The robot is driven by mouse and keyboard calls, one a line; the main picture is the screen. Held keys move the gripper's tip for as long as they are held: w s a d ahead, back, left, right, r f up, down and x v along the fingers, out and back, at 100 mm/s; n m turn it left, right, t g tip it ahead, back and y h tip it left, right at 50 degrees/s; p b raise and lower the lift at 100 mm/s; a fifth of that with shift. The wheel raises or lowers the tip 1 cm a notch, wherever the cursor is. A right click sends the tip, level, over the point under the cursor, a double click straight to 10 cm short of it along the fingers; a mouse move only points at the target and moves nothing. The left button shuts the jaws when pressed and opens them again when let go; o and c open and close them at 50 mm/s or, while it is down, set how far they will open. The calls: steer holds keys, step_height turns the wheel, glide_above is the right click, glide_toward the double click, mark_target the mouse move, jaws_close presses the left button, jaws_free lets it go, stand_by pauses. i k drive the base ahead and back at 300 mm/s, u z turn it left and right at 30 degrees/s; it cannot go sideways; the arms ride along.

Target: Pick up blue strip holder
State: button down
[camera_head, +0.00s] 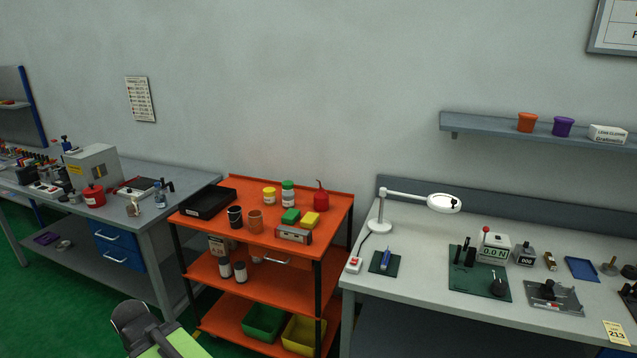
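A small blue piece (386,259) stands on a dark green mat (376,268) at the left end of the grey right-hand bench. It may be the blue strip holder, but it is too small to be sure. A flat blue tray (581,268) lies farther right on the same bench. My gripper (130,318) shows dark at the bottom left, at the end of my green arm. It is well away from both blue things, in front of the left bench and the orange cart. Its fingers are not clear enough to tell open from shut.
An orange cart (335,203) with bottles, cups and bins stands between the left bench (192,186) and the right bench (420,268). A white magnifier lamp (444,203) rises behind the blue piece. A red-buttoned switch box (354,264) sits left of the mat.

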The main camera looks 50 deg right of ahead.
mark_target(384, 265)
steer(key=z, duration=2.35)
steer(key=k, duration=0.75)
steer(key=i, duration=0.75)
steer(key=z, duration=0.1)
